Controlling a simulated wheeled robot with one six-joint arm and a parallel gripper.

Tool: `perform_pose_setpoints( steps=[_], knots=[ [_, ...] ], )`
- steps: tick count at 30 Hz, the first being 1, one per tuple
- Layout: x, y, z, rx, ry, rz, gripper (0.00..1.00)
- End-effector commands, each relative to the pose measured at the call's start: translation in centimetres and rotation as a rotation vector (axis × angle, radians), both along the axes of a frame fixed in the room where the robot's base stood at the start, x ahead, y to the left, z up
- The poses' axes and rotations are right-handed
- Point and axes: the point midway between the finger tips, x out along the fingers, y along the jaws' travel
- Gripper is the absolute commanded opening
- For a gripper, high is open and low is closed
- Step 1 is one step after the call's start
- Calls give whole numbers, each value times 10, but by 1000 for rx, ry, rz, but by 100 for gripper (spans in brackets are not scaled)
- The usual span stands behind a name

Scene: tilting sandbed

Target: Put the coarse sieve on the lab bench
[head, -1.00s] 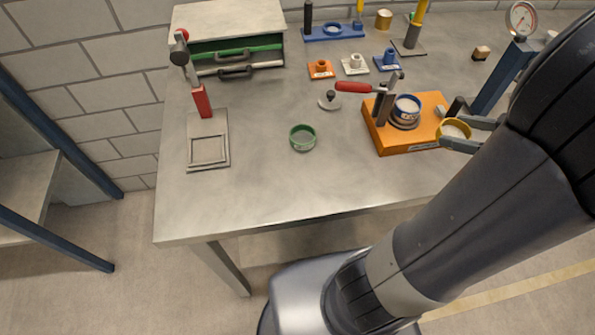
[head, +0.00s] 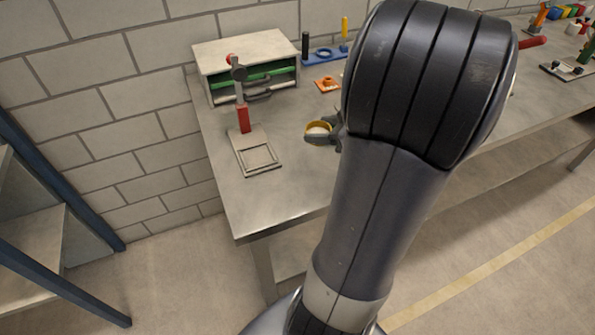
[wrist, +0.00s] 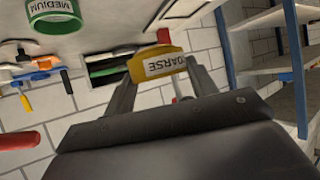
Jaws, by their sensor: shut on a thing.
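The coarse sieve (head: 318,132) is a yellow ring with a pale mesh, held over the lab bench (head: 275,196) in the head view. In the wrist view the same sieve (wrist: 158,65) shows its "COARSE" label. My gripper (head: 334,132) is shut on the sieve, one finger on each side of it. Whether the sieve touches the bench top cannot be told, but it looks raised. A green medium sieve (wrist: 56,14) shows at the top left of the wrist view; in the head view my arm hides it.
A drawer cabinet (head: 245,50) stands at the back left. Blue (head: 325,55) and orange (head: 326,84) holders lie at the back. The bench's front left is clear. My arm hides the middle.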

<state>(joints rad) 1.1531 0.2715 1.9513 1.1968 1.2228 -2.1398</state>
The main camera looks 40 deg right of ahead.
Motion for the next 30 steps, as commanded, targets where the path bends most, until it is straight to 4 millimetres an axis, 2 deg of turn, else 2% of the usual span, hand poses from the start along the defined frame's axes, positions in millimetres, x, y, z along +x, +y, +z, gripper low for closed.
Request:
perform_pose_setpoints(
  steps=[7,14,21,25,30],
  knots=[
    [0,1,-40,8,3,-1,32],
    [0,0,-58,5,2,-2,32],
    [0,0,-87,6,2,0,32],
    [0,0,-95,4,1,-1,32],
    [0,0,-95,2,1,-1,32]
  ],
)
